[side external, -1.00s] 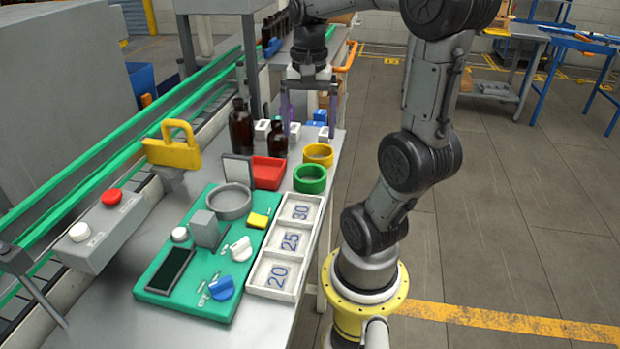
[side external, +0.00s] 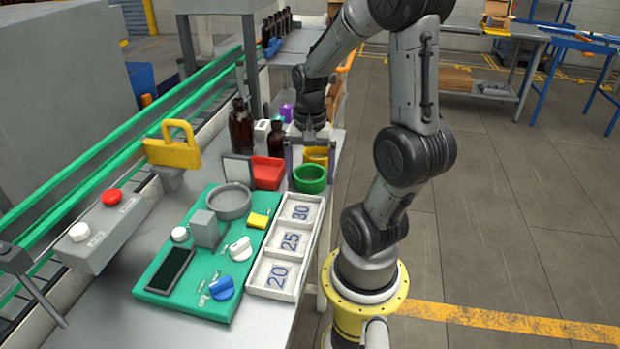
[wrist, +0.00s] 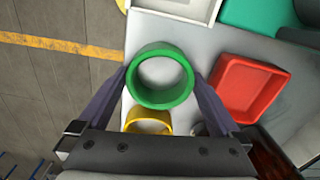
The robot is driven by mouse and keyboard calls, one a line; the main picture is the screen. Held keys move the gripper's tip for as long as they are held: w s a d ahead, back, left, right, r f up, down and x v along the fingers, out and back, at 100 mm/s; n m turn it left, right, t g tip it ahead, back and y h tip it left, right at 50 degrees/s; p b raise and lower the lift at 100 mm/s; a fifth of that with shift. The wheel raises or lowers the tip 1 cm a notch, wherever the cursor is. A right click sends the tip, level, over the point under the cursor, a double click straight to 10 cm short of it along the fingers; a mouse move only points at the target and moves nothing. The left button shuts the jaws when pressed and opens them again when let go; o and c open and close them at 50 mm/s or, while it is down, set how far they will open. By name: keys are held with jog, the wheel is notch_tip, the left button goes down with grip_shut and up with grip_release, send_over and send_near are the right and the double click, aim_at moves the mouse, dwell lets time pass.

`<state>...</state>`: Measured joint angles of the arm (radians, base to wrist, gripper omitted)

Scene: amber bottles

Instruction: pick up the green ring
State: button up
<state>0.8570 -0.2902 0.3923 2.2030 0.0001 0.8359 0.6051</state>
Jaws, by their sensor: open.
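The green ring (side external: 310,180) stands on the grey table near its right edge, just in front of the yellow ring (side external: 316,157). In the wrist view the green ring (wrist: 160,98) lies between the two fingers of my gripper (wrist: 163,90), with the yellow ring (wrist: 149,121) partly hidden behind the gripper body. My gripper (side external: 311,172) is open and points down at the green ring, with one finger on either side. I cannot tell whether either finger touches it.
A red tray (side external: 268,172) sits left of the green ring. The white numbered tray (side external: 262,273) and green board (side external: 160,305) lie in front. Dark amber bottles (side external: 240,128) stand behind to the left. The table's right edge is close.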

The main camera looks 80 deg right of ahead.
jog(key=c, duration=1)
